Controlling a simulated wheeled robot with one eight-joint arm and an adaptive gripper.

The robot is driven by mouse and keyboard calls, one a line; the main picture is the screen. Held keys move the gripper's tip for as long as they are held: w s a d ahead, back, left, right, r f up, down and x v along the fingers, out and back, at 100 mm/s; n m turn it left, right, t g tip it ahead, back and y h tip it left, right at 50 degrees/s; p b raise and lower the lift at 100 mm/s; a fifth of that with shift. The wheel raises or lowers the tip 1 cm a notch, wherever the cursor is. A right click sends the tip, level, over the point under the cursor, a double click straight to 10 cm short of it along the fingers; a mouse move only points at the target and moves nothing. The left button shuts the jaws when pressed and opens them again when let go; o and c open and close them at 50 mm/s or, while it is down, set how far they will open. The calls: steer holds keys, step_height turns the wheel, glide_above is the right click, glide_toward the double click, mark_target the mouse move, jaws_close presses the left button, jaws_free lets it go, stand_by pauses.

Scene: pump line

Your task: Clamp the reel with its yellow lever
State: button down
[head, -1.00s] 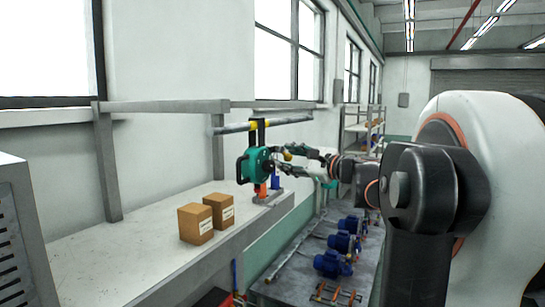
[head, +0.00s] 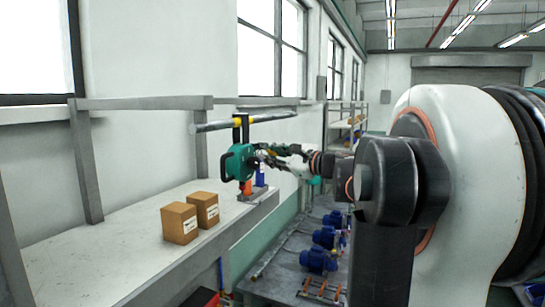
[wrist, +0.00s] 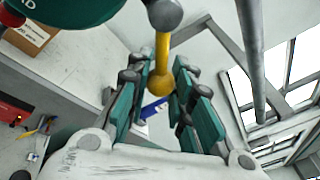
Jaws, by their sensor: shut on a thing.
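The teal reel (head: 239,164) hangs from a dark bracket on the grey rail above the bench. Its teal body also shows at the top left of the wrist view (wrist: 75,8). The yellow lever (wrist: 163,62) ends in a round yellow knob and runs up to a grey pivot by the reel. My gripper (wrist: 158,88) has its teal-padded fingers on both sides of the lever's knob end and is shut on it. In the head view my gripper (head: 262,152) is just right of the reel, and the lever is too small there to make out.
Two cardboard boxes (head: 180,222) stand on the white bench (head: 110,250). An orange and a blue item stand below the reel near the bench's right end. Several blue pumps (head: 318,260) stand on a lower grey surface to the right. The grey rail (head: 270,117) runs above the gripper.

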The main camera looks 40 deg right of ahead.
steer(key=shift+s+a+f+m+g+y+b, duration=0.25)
steer(key=shift+a+f+m+g+b, duration=0.25)
steer(key=shift+m, duration=0.7)
steer(key=shift+s+a+f+m+g+y+b, duration=0.2)
steer(key=shift+a+f+m, duration=0.4)
steer(key=shift+m, duration=0.6)
steer(key=shift+s+a+f+m+g+y+b, duration=0.15)
steer(key=shift+s+a+f+m+g+b, duration=0.2)
steer(key=shift+a+m, duration=0.6)
steer(key=shift+d+m, duration=0.2)
steer(key=shift+m, duration=0.05)
steer(key=c, duration=1.4)
jaws_free()
steer(key=shift+d, duration=0.1)
steer(key=shift+s+r, duration=0.1)
steer(key=v, duration=0.8)
